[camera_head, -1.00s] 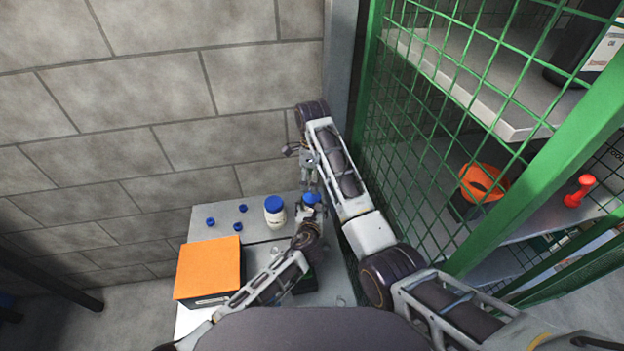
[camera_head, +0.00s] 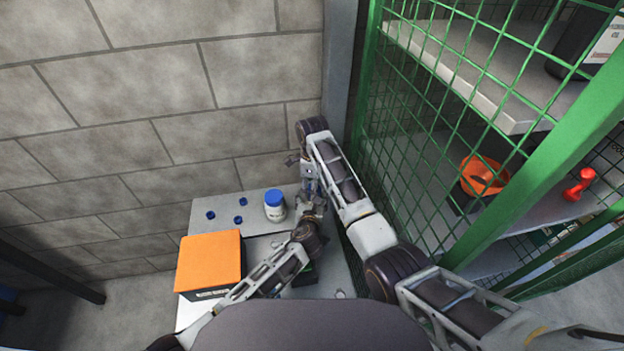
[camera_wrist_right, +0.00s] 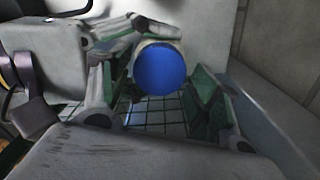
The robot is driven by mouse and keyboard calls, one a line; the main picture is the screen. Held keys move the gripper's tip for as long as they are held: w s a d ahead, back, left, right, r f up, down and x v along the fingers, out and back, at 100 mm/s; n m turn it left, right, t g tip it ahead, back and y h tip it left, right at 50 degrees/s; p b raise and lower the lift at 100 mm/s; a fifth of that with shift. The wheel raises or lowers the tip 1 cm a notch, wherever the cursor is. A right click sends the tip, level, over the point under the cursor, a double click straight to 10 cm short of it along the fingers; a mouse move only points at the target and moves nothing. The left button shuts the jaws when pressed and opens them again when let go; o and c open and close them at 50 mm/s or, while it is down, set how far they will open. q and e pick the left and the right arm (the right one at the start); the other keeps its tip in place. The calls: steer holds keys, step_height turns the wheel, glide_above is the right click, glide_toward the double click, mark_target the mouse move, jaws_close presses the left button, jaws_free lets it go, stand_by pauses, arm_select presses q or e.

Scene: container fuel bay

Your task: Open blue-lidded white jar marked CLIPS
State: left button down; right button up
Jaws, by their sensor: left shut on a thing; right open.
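A jar with a round blue lid (camera_wrist_right: 160,68) is held in my left gripper (camera_head: 311,206), above the right side of the table. In the head view the arms hide most of this jar, and its marking does not show. My left gripper is shut on it; its grey fingers (camera_wrist_right: 132,32) also show beside the lid in the right wrist view. My right gripper (camera_head: 310,183) is above the jar. In the right wrist view its green-padded fingers (camera_wrist_right: 160,95) are open on either side of the lid; I cannot tell whether they touch it.
A second white jar with a blue lid (camera_head: 275,206) stands on the grey table (camera_head: 212,232), beside several small blue caps (camera_head: 240,220). An orange-topped box (camera_head: 209,263) is at the table's left. A green mesh cage (camera_head: 420,170) rises on the right, a block wall (camera_head: 150,110) behind.

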steer(key=shift+f, duration=0.6)
steer(key=c, duration=0.9)
steer(key=shift+n, duration=0.3)
steer(key=shift+n, duration=1.4)
steer(key=o, duration=1.1)
steer(key=shift+o, duration=0.2)
